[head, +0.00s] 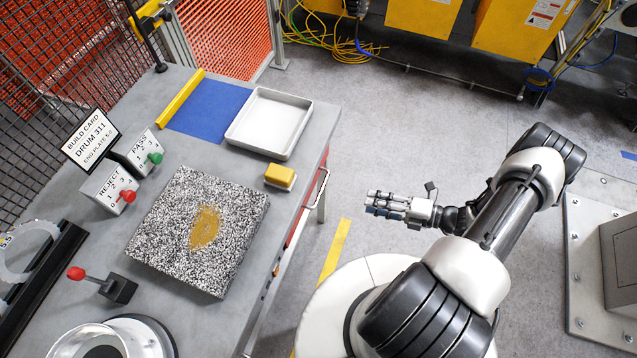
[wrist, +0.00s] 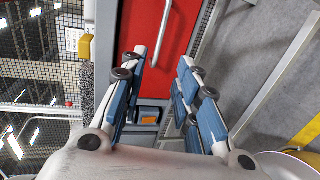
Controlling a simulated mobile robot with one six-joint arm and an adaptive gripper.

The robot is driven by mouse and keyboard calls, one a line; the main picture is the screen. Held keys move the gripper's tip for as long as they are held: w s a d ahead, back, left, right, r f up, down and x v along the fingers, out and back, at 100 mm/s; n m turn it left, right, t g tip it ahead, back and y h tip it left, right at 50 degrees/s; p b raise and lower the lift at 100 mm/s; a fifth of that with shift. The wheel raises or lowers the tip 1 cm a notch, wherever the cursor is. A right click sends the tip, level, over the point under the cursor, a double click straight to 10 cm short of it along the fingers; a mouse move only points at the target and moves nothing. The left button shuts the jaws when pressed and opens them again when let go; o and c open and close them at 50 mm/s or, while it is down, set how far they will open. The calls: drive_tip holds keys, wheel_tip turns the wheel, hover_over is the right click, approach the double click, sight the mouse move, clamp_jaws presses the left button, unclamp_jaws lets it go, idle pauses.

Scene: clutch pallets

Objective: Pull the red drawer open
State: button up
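The red drawer (wrist: 185,30) fills the upper middle of the wrist view, with a silver bar handle (wrist: 164,30) running up its face. In the head view the drawer shows as a thin red strip (head: 298,226) under the bench top, and its handle (head: 322,186) sticks out from the bench side. My gripper (head: 372,203) is to the right of the handle, apart from it, pointing towards the bench. In the wrist view its blue-padded fingers (wrist: 160,68) are spread, with the handle seen between them and nothing held. The drawer appears closed.
The grey bench (head: 218,120) carries a speckled block (head: 165,245), a white tray (head: 268,122), a yellow-topped block (head: 280,176) and switch boxes. Open floor (head: 420,120) lies beyond my arm.

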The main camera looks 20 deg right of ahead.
sight(321, 191)
drive_tip(key=b+x, duration=0.1)
drive_tip(key=x, duration=1.6)
drive_tip(key=shift+a+b, duration=0.15)
drive_tip(key=shift+b, duration=0.2)
drive_tip(key=shift+c, duration=0.4)
clamp_jaws()
